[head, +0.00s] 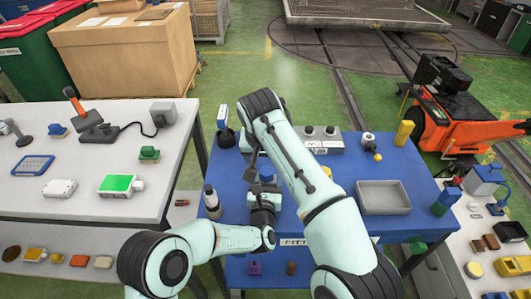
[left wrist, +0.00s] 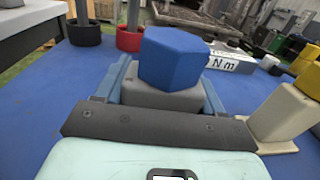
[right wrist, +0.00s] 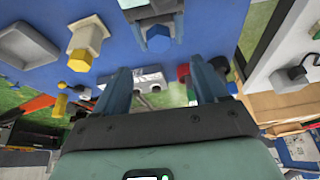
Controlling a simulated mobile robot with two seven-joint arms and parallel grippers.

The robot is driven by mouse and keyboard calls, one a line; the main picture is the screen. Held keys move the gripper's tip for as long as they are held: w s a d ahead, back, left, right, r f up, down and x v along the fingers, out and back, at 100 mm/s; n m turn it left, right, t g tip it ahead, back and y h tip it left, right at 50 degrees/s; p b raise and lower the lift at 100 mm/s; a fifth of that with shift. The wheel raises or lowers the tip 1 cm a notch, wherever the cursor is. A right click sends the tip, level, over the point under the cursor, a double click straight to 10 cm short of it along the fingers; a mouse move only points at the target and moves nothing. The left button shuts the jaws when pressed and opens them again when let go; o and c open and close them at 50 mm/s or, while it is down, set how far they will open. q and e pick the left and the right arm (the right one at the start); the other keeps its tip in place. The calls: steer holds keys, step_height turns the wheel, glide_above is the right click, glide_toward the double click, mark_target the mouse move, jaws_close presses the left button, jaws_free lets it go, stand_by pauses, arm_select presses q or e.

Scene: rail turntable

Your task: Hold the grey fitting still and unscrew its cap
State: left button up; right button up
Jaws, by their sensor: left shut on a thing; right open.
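The grey fitting (left wrist: 165,98) stands on the blue table, with a blue six-sided cap (left wrist: 170,58) on its top. My left gripper (head: 264,190) is shut on the grey fitting, one finger on each side of it. The cap also shows in the head view (head: 267,173) and in the right wrist view (right wrist: 158,40), above the left fingers. My right gripper (right wrist: 160,78) is open and empty, apart from the cap. In the head view my right arm hides part of the area behind the cap.
A pale post with a yellow cap (right wrist: 88,35) stands close beside the fitting. A grey tray (head: 383,198) lies at right on the blue table (head: 420,180). A grey box marked Nm (head: 322,140) stands at the back. A dark bottle (head: 211,198) is at the left edge.

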mark_target(267, 171)
steer(key=x, duration=1)
steer(key=shift+d+f, duration=0.1)
steer(key=shift+f, duration=0.05)
steer(key=c, duration=1.2)
steer(key=n+y, duration=0.1)
steer(key=n, duration=0.2)
steer(key=shift+d, duration=0.15)
steer(key=shift+n+y, duration=0.7)
steer(key=shift+n, duration=0.8)
